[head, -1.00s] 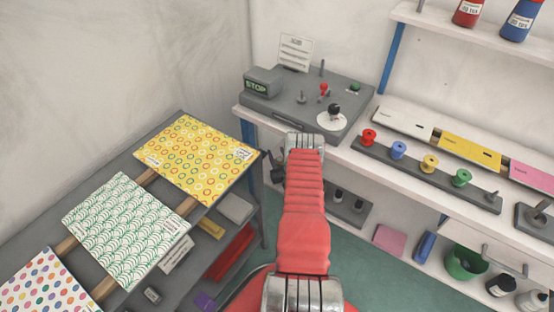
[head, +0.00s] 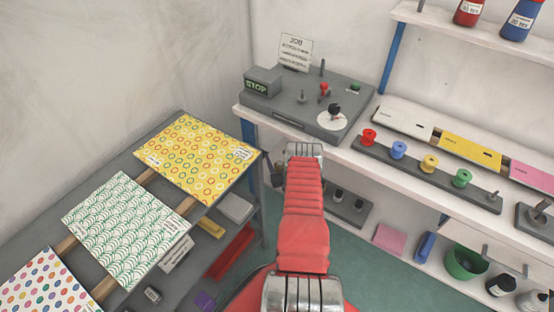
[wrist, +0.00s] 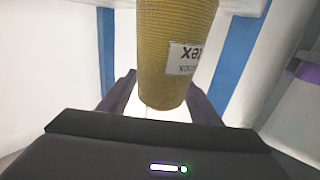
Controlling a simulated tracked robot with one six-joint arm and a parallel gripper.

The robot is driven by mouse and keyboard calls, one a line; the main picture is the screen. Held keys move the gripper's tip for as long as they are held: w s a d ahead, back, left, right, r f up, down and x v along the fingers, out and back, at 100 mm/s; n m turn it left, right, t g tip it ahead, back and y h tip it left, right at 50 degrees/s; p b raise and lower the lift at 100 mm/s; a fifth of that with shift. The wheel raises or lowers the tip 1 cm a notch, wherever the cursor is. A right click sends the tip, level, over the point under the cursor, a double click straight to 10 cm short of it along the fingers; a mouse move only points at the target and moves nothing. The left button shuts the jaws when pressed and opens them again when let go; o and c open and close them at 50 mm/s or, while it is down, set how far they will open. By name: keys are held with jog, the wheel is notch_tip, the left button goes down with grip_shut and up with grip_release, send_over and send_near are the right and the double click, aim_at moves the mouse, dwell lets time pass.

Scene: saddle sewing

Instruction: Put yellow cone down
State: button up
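The yellow cone (wrist: 175,50) fills the upper middle of the wrist view. It is a thread cone with a white label that reads upside down. My gripper (wrist: 162,92) has its dark fingers on both sides of the cone and is shut on it. In the head view my red arm hides the cone and most of the gripper. A red cone (head: 468,12) and a blue cone (head: 522,20) stand on the upper shelf (head: 450,32) at the top right.
A grey control box (head: 290,115) sits on the white bench. A dark rack (head: 395,167) holds several small coloured spools. Patterned sheets (head: 195,155) lie on the grey rack at left. A green bucket (head: 465,262) is on the lower right shelf. Blue posts (wrist: 236,60) flank the cone.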

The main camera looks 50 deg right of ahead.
jog(key=shift+r, duration=0.1)
jog(key=v, duration=1.2)
dwell(0.9)
